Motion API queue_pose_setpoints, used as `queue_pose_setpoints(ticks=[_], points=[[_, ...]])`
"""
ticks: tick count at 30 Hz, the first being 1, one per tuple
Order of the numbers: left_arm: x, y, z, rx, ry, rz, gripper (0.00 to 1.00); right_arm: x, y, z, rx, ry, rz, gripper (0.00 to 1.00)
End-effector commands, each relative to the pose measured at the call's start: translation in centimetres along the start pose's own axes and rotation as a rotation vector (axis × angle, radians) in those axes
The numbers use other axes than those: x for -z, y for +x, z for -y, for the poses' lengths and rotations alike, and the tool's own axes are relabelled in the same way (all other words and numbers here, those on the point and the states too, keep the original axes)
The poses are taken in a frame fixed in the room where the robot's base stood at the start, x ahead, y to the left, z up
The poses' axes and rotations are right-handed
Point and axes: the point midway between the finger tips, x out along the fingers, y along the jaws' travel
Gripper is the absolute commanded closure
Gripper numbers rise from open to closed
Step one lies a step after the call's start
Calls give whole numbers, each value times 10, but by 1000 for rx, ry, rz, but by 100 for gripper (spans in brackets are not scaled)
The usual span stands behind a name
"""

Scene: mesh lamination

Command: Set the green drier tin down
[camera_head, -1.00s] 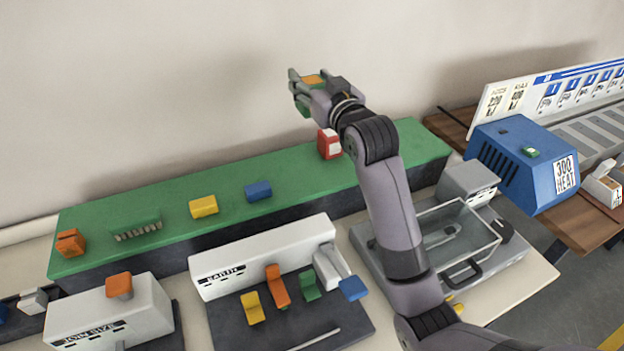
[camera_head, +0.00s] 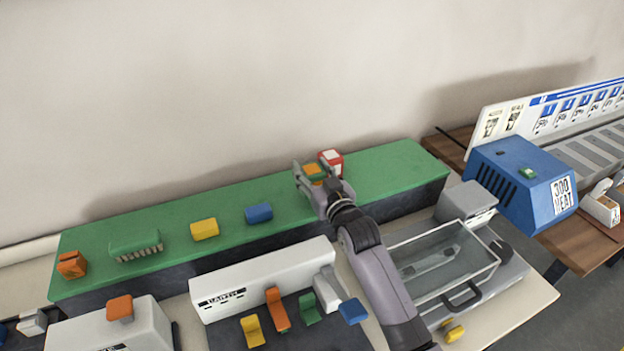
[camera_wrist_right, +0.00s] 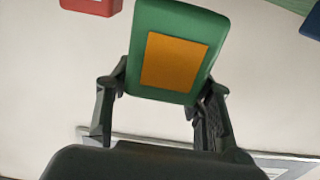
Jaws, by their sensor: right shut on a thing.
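The green drier tin (camera_wrist_right: 193,92) has an orange patch on its top face and sits between the fingers of my right gripper (camera_wrist_right: 160,100) in the right wrist view. The gripper is shut on the tin. The gripper hides the tin's underside, so I cannot tell whether it touches the shelf. My left gripper is not in view.
A red tin (camera_head: 331,160) stands just behind the held tin. A blue block (camera_head: 258,213), a yellow block (camera_head: 204,229), a green brush-like piece (camera_head: 135,246) and an orange block (camera_head: 71,264) lie along the shelf. A clear-walled tray (camera_head: 490,262) is at the front right.

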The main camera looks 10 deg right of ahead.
Motion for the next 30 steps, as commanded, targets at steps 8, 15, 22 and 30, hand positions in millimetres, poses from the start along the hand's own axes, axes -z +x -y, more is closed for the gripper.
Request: queue_pose_setpoints(ticks=[8,15,22,30], points=[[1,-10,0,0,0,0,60,-31,0,0,0,0,1,86],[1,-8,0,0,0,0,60,-32,0,0,0,0,1,86],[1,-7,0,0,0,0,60,-36,0,0,0,0,3,45],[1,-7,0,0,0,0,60,-36,0,0,0,0,3,32]])
